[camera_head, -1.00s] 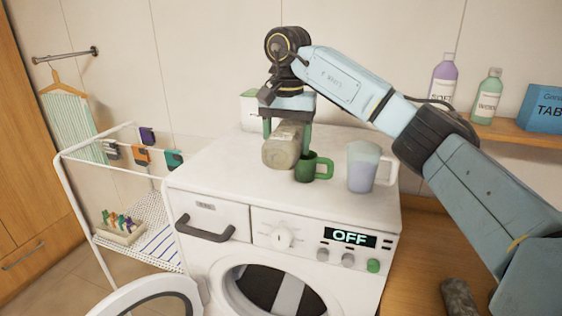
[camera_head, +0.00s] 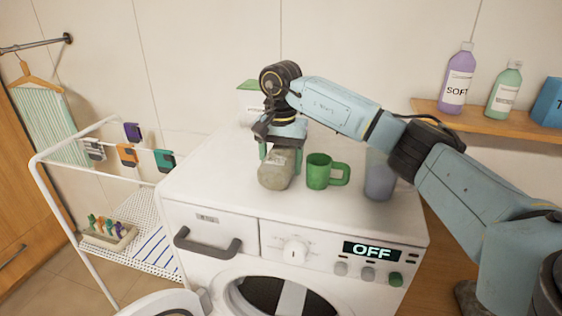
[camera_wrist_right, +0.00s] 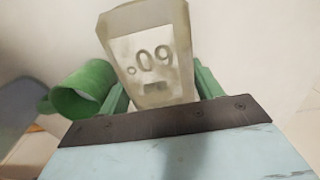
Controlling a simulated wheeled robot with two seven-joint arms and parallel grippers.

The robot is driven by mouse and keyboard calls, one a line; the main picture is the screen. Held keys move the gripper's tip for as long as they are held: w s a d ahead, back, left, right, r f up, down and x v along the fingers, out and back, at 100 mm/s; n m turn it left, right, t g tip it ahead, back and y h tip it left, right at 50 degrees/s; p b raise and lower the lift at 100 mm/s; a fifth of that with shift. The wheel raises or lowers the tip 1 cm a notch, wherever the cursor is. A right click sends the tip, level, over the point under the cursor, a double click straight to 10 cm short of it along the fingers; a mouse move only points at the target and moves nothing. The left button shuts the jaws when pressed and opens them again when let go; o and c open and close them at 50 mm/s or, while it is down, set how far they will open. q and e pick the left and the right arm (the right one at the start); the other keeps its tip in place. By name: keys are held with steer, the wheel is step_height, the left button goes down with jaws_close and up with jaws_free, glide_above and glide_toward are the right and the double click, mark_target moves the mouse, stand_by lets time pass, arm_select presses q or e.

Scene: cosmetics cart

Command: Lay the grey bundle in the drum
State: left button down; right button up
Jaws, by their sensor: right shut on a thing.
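The grey bundle (camera_head: 275,170) is a beige-grey block, marked "60°" upside down in the wrist view (camera_wrist_right: 150,50). My right gripper (camera_head: 281,155) is shut on it from above, just over the washing machine's white top; I cannot tell whether it touches the top. The green fingers flank it in the wrist view. The drum (camera_head: 270,297) is at the bottom of the head view, dark inside with a pale strip and partly cut off. The round door (camera_head: 165,304) stands open to the left. My left gripper is not in view.
A green mug (camera_head: 318,171) stands just right of the bundle, a translucent cup (camera_head: 380,177) beyond it. A drying rack (camera_head: 45,185) stands left. Bottles (camera_head: 458,80) stand on a shelf. The machine top's front left (camera_head: 205,185) is clear.

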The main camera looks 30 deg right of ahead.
steer(key=shift+d+f, duration=0.1)
steer(key=shift+f, duration=0.55)
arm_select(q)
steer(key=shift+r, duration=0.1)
arm_select(e)
steer(key=o, duration=0.9)
